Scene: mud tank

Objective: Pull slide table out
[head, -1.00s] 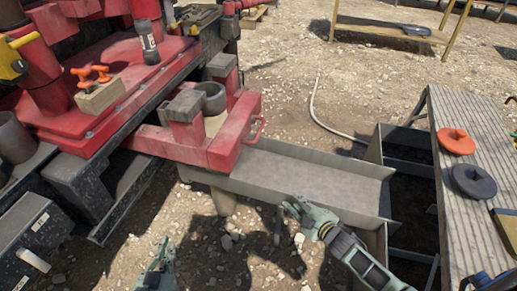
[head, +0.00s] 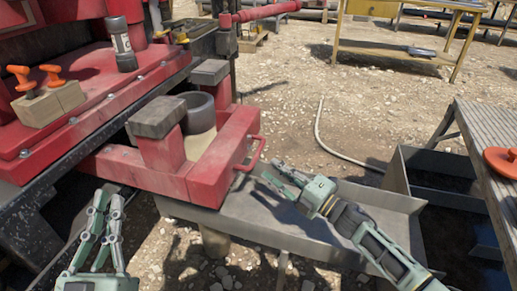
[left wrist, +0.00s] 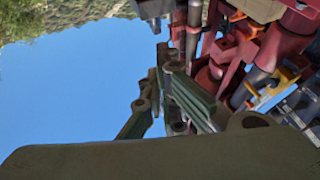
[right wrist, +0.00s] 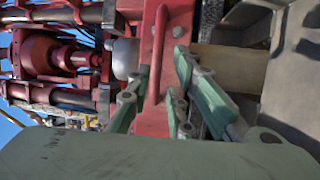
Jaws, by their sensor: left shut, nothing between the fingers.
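The red slide table (head: 205,180) sticks out from the machine, with a red bar handle (head: 257,152) on its front end. My right gripper (head: 277,176) is open in front of the handle. In the right wrist view the handle (right wrist: 157,55) runs upright between the two spread fingers of the right gripper (right wrist: 158,82); I cannot tell whether they touch it. My left gripper (head: 108,205) is shut and empty at the lower left, apart from the slide table. It also shows in the left wrist view (left wrist: 165,75).
A grey metal trough (head: 290,218) lies below the slide table and under my right arm. A dark open bin (head: 400,170) and a ribbed bench (head: 485,140) with an orange disc (head: 502,160) stand at the right. A yellow table (head: 392,48) stands far back on open gravel.

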